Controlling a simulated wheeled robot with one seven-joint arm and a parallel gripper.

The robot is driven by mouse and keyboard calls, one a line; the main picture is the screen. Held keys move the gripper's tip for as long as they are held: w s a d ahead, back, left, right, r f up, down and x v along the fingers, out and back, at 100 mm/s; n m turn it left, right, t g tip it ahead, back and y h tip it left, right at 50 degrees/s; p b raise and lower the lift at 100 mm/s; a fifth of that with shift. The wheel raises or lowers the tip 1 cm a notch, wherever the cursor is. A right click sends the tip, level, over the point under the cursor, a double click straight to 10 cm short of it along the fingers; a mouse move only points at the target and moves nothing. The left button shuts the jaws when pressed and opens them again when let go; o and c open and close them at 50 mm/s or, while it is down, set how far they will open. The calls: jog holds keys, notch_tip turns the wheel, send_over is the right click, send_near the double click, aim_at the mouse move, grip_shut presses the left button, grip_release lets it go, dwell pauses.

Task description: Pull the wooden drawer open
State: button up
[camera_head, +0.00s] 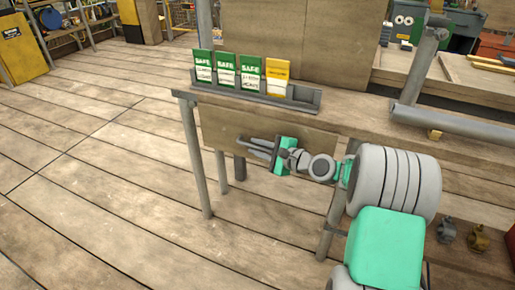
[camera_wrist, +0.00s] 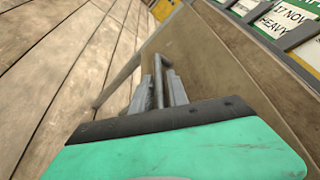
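The wooden drawer's plain front (camera_head: 222,120) sits below the bench top in the head view; it also shows at the right of the wrist view (camera_wrist: 222,62). A grey bar handle (camera_wrist: 157,72) stands out from this front. My gripper (camera_head: 242,146) is in front of the drawer, reaching left along it. In the wrist view, the gripper's two grey fingers (camera_wrist: 160,92) lie on either side of the bar, with narrow gaps seeming to show. Contact with the bar is not clear. The drawer looks closed under the bench top.
A grey rack (camera_head: 255,92) on the bench top (camera_head: 350,116) holds several green and yellow packets above the drawer. A grey bench leg (camera_head: 195,160) stands at the left. A grey pipe (camera_head: 455,128) lies at the right. The plank floor (camera_head: 90,170) is clear at the left.

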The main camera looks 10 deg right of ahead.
grip_shut()
dwell(1.2)
